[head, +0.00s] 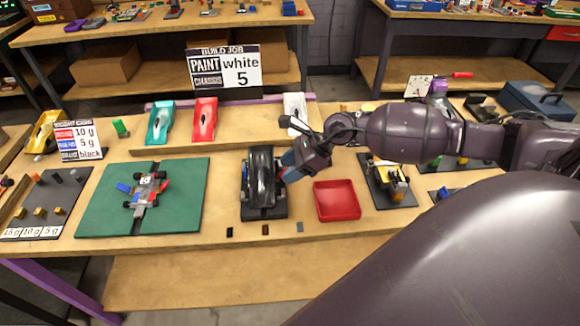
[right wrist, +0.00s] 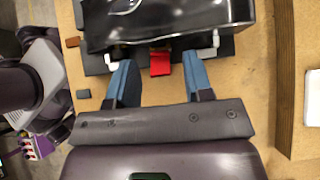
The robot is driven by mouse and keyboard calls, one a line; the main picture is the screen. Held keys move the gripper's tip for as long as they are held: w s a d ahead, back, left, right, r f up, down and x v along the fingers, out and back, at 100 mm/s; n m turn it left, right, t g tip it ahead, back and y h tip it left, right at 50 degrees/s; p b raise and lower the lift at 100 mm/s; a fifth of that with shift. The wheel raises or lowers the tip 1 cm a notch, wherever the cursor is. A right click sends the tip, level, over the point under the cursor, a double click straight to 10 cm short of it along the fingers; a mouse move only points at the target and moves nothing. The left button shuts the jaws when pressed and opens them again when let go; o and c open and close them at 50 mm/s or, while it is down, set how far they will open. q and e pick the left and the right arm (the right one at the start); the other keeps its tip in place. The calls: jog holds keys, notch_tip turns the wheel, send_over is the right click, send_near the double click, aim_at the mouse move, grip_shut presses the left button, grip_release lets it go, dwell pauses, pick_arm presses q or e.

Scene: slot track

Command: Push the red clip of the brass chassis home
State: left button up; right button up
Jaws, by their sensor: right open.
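A glossy black car body (head: 262,175) sits on a dark stand (head: 264,213) at the middle of the bench. A red clip (right wrist: 160,64) sticks out from under the body's edge in the right wrist view. My right gripper (head: 288,164) is at the right side of the body. Its blue fingers are open, with the clip between and beyond them in the wrist view and a gap on each side; contact is not visible. No brass chassis shows clearly under the body. A yellowish chassis (head: 396,190) sits on a dark board to the right. My left gripper is not in view.
A red tray (head: 337,200) stands right of the stand. A green mat (head: 100,212) holds a grey chassis (head: 145,194) with red and blue parts at left. Small blocks lie before the stand, including a brown one (head: 265,230). A wooden shelf (head: 230,142) runs behind.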

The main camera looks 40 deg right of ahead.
jog(key=shift+c, duration=0.2)
grip_shut()
jog(key=shift+f+b, duration=0.2)
jog(key=shift+b, duration=0.1)
jog(key=shift+s+f+y, duration=0.1)
jog(key=shift+y, duration=0.2)
jog(key=shift+d+b, duration=0.1)
jog(key=shift+b, duration=0.25)
jog(key=shift+r+t, duration=0.2)
jog(key=shift+t, duration=0.1)
jog(key=shift+o, duration=0.2)
grip_release()
